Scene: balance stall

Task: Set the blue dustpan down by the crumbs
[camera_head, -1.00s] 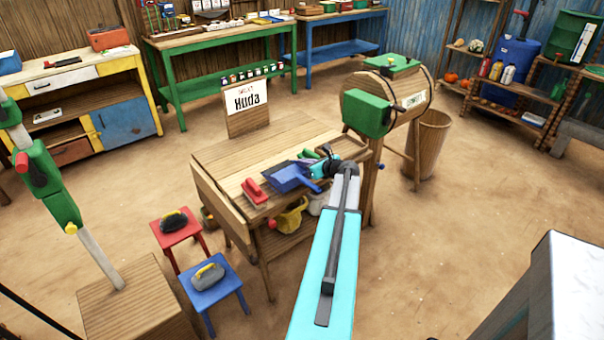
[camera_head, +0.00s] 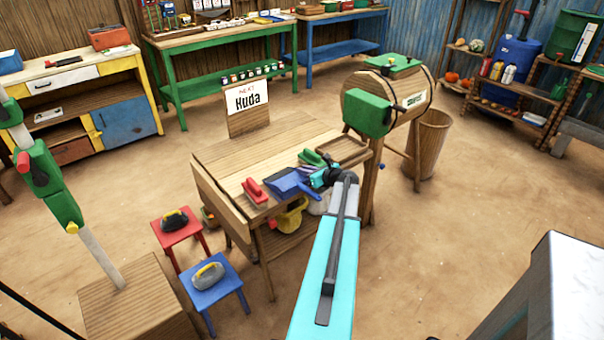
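The blue dustpan (camera_head: 291,184) is over the front edge of the wooden table (camera_head: 262,158), right of a red brush (camera_head: 255,191). My gripper (camera_head: 318,180) is at the dustpan's right end, where its handle is, and appears shut on it. My arm and wrist hide part of the grip. I cannot tell whether the dustpan touches the tabletop or hangs just above it. No crumbs can be made out on the table at this size.
A green object (camera_head: 312,157) and a shallow wooden tray (camera_head: 343,150) are on the table's right side. The tabletop's back left is clear. A yellow item (camera_head: 291,217) is on the shelf below. Red (camera_head: 184,234) and blue stools (camera_head: 220,289) stand at front left, each with a brush-like object.

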